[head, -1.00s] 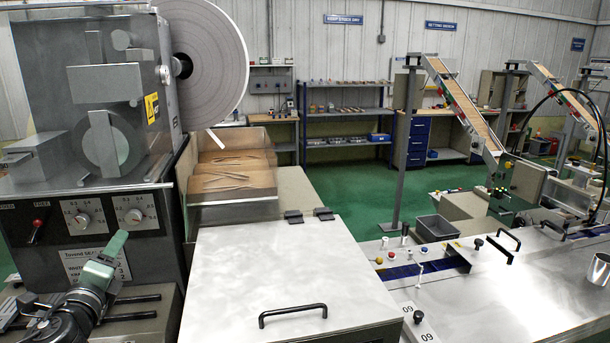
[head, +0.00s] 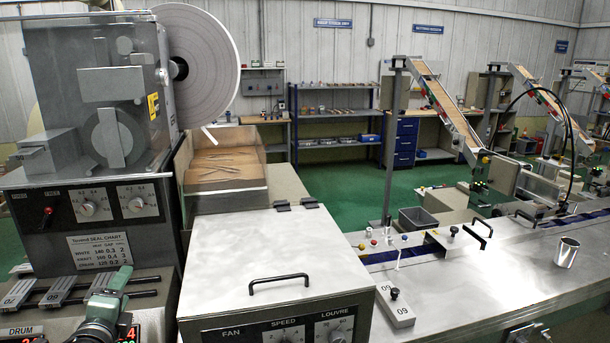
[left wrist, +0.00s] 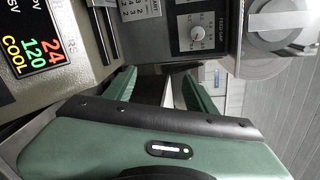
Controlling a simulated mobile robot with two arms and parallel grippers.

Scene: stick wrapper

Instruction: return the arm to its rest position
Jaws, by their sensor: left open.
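My left gripper (head: 116,284) is at the lower left of the head view, green with a dark wrist. It is in front of the wrapper machine's control panel (head: 100,212), over the machine's lower front. In the left wrist view my left gripper (left wrist: 160,92) has its two green fingers spread apart, with nothing between them. The panel's dial and part of the chart show beyond the fingers. My right gripper does not show in the head view.
A large paper roll (head: 200,65) is on the machine. An open tray (head: 222,172) holds several sticks. A metal cabinet with a handle (head: 280,281) stands right of my left gripper. A metal cup (head: 566,252) stands on the steel bench (head: 480,278).

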